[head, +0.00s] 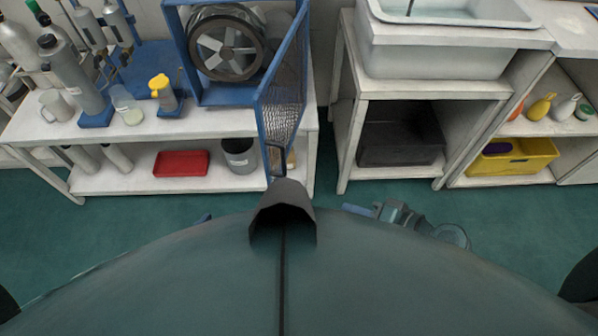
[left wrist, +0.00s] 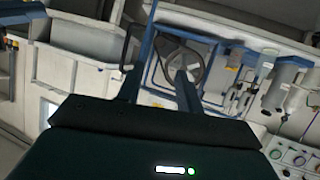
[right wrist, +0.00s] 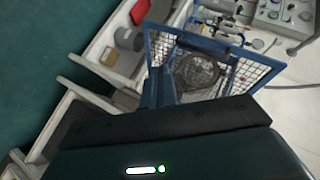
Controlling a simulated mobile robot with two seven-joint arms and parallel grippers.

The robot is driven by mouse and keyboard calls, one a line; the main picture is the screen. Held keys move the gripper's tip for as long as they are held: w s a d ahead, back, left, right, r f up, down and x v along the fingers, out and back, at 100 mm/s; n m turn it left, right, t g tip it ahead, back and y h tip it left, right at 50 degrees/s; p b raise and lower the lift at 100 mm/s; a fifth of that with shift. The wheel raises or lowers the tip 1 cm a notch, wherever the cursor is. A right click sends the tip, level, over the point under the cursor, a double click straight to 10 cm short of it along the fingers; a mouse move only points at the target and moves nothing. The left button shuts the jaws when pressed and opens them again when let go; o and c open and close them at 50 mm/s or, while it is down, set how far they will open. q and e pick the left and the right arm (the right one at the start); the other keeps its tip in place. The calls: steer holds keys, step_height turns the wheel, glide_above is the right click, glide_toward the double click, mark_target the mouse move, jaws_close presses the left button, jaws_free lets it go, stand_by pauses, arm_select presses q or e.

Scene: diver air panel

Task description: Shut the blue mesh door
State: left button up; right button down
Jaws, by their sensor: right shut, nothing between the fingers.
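The blue mesh door (head: 284,88) stands wide open at the right side of the blue cage (head: 225,96), swung out toward me over the bench's front edge. Its dark handle (head: 276,158) is at the near end and also shows in the left wrist view (left wrist: 130,45). The mesh panel (right wrist: 165,48) fills the middle of the right wrist view, with the wheel seen through it. My right gripper (head: 354,209) is shut and empty, low and right of the door, apart from it. My left gripper (left wrist: 160,88) is open and empty, left of the door; only its tip shows in the head view.
A spoked wheel (head: 225,48) sits inside the cage. On the bench (head: 215,125) to the left are a yellow-topped bottle (head: 162,92), a beaker (head: 125,105) and several cylinders. A sink bench (head: 440,88) stands to the right across a narrow gap. The floor in front is clear.

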steer(key=w+d+r+m+y+b, duration=0.1)
steer(key=w+r+m+y+b, duration=0.25)
steer(key=y+b, duration=0.2)
steer(key=t+p, duration=0.1)
steer(key=p, duration=0.2)
glide_toward(285, 155)
steer(key=x, duration=0.6)
steer(key=shift+w+a+n, duration=0.3)
steer(key=shift+w+n, duration=0.05)
steer(key=shift+a+f, duration=0.1)
steer(key=shift+f, duration=0.05)
